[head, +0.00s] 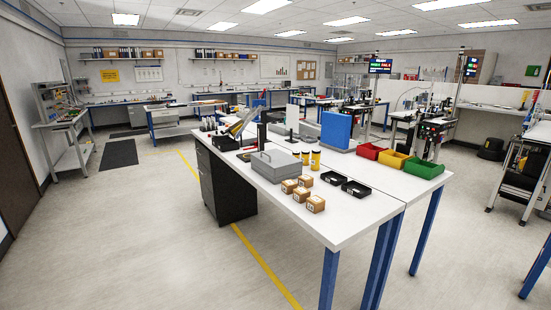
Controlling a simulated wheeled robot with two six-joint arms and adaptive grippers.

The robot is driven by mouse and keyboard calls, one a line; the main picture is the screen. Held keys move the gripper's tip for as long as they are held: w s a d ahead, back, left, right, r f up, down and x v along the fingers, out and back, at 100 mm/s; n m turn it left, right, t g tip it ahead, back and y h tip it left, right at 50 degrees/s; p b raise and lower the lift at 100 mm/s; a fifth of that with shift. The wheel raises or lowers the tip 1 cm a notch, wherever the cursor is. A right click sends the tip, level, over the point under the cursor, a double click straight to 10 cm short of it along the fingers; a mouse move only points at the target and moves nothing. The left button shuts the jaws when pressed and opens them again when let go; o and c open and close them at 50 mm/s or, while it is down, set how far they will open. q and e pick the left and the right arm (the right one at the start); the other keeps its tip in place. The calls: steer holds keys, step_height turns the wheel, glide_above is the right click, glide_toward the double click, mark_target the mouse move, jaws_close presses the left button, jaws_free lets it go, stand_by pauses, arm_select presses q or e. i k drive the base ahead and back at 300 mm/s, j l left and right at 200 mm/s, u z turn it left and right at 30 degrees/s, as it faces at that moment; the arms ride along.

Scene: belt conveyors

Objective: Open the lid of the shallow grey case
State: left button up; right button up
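The shallow grey case (281,170) sits on the white workbench (360,217), near its left edge. Its top looks closed, and a raised grey handle shows on it. The inside of the case is hidden. Neither of my grippers is in view, and no part of my arms shows near the case.
Several small cardboard boxes (316,204) stand just in front of the case. Yellow containers (315,161) and black trays (356,188) are to its right. Red (370,151), yellow (394,160) and green (424,168) bins stand further right. The bench's front end is clear, and so is the floor to its left.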

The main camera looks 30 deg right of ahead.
mark_target(277, 163)
steer(key=i+z, duration=0.2)
steer(key=i, duration=0.35)
steer(key=i+j+z, duration=0.15)
steer(key=i, duration=0.45)
